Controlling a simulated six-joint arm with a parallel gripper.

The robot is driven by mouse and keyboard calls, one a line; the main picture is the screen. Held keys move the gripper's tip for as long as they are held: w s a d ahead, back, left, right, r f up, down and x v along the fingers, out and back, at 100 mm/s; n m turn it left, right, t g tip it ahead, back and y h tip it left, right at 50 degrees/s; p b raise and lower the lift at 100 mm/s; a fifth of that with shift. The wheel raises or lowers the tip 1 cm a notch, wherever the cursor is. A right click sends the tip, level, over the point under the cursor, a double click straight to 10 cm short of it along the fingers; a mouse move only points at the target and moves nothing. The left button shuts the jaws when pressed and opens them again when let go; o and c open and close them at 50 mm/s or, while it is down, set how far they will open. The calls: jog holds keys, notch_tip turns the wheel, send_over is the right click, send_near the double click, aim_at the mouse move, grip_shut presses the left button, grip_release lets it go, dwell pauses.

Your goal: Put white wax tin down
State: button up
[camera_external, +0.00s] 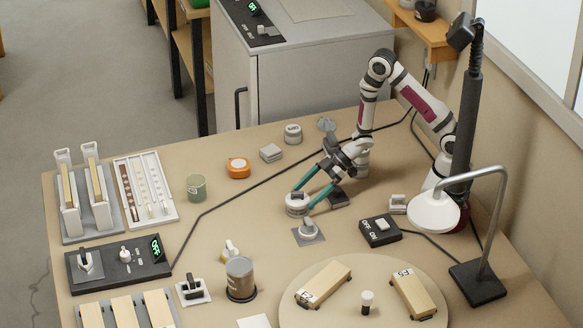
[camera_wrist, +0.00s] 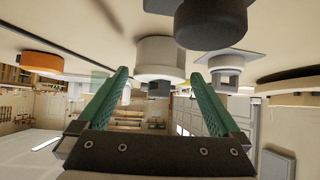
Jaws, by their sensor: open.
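The white wax tin (camera_external: 296,205) is a short white round tin with a grey top. It appears to stand upright on the tan bench top. My gripper (camera_external: 302,199) is low over the bench with its teal fingers spread, one on either side of the tin. In the wrist view the tin (camera_wrist: 160,55) shows between and just beyond the tips of my gripper (camera_wrist: 160,75). The fingers look apart from its sides there. The tin's far side is hidden.
A grey plate with a knob (camera_external: 308,231) is close in front of the tin. A black switch box (camera_external: 380,231) is at right.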

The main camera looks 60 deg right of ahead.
jog(key=s+d+r+m+h, duration=0.35)
jog(key=d+r+h, duration=0.2)
jog(key=d, duration=0.35)
jog(key=s+d+r+m+h, duration=0.3)
jog(key=d+r+m+h, duration=0.15)
jog(key=d+r, duration=0.35)
jog(key=s+a+r+m+g+y, duration=0.1)
jog(key=s+a+r+m+g, duration=0.1)
jog(key=s, duration=0.8)
jog(key=s+a+r+m+g+y, duration=0.2)
jog(key=s+a+r+m+g, duration=0.1)
jog(key=s, duration=0.7)
jog(key=a+m+g, duration=0.1)
jog(key=a+m, duration=0.1)
jog(key=shift+s+r+m+g+y, duration=0.2)
jog(key=shift+m+g+y, duration=0.1)
jog(key=shift+m+g, duration=0.1)
